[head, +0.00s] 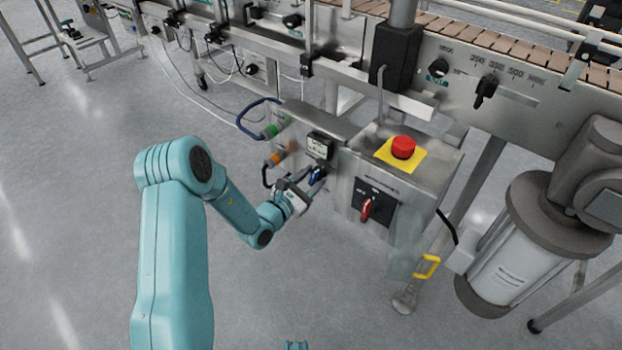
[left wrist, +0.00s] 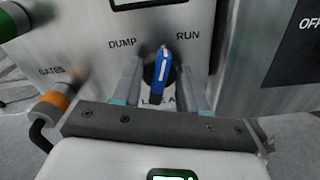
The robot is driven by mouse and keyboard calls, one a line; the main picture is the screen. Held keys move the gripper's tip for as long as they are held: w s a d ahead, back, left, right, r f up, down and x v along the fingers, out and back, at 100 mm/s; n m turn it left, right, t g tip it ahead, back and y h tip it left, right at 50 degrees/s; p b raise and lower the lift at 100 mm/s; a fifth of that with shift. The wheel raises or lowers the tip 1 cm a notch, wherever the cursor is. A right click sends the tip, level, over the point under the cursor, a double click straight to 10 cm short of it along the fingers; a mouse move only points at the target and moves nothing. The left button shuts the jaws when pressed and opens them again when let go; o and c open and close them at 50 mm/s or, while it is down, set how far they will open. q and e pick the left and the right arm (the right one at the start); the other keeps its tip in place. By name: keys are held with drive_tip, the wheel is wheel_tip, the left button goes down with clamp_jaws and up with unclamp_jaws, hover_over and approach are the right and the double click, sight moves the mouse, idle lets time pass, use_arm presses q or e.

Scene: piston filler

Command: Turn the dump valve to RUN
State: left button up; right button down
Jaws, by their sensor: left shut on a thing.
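The dump valve is a blue handle with a white pointer line on a round dark base, on a steel panel; the valve handle (left wrist: 164,74) is in the middle of the left wrist view. Its pointer end is up, between the printed words DUMP and RUN, tilted slightly right. In the head view the blue valve handle (head: 316,174) is small and partly hidden by my gripper. My left gripper (head: 305,187) is shut on the valve, with one finger on each side in the left wrist view (left wrist: 161,86).
An orange-collared connector (left wrist: 52,103) is left of the valve, by the word GATES. Right of it in the head view are a red rotary switch (head: 367,209) and a red emergency button (head: 402,147) on yellow. A small display (head: 319,146) is above. Open floor lies in front.

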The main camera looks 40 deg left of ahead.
use_arm(q)
drive_tip(key=m, duration=0.5)
drive_tip(key=shift+d+f, duration=0.1)
drive_tip(key=shift+m+b, duration=0.3)
idle(0.4)
drive_tip(key=o, duration=1)
drive_tip(key=s+p, duration=0.1)
drive_tip(key=s, duration=0.4)
drive_tip(key=s+a+p, duration=0.1)
drive_tip(key=s, duration=0.5)
drive_tip(key=s+p, duration=0.2)
drive_tip(key=s, duration=0.3)
drive_tip(key=shift+s+a, duration=0.15)
drive_tip(key=shift+s, duration=0.05)
